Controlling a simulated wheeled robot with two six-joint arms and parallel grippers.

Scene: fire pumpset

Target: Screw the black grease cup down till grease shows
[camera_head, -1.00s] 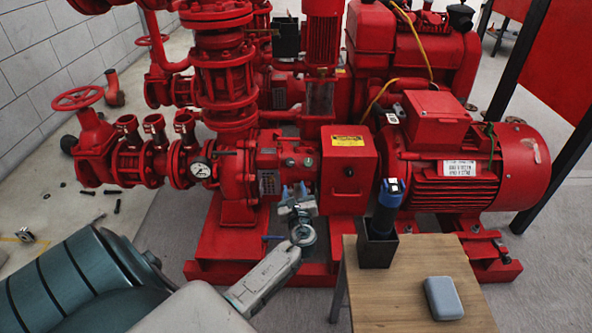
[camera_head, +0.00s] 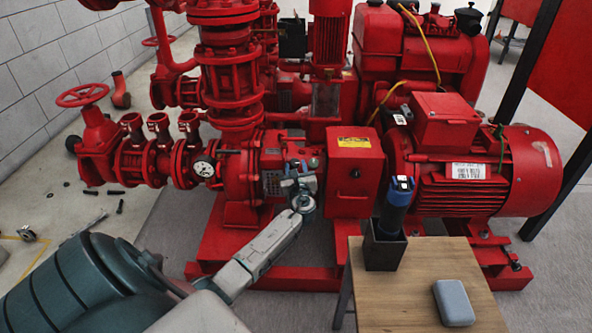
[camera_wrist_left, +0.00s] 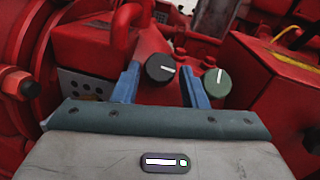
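The black grease cup (camera_wrist_left: 160,67) is a round knob with a white line on its face, on the red pump housing. In the left wrist view a dark green cup (camera_wrist_left: 216,83) with a white mark sits to its right, outside the right finger. My left gripper (camera_wrist_left: 159,77) is open, and its two blue fingers appear on either side of the black cup with gaps showing. I cannot tell how deep the fingertips reach. In the head view my left gripper (camera_head: 302,174) is at the pump's bearing housing and partly covers the cups. No grease is visible. My right gripper is out of view.
The red coupling guard (camera_head: 353,180) stands right of the cups, and a pressure gauge (camera_head: 203,169) is to the left. A wooden table (camera_head: 415,285) in front holds a dark holder (camera_head: 385,250) with a blue-black torch-like tool (camera_head: 396,205) and a grey case (camera_head: 454,303).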

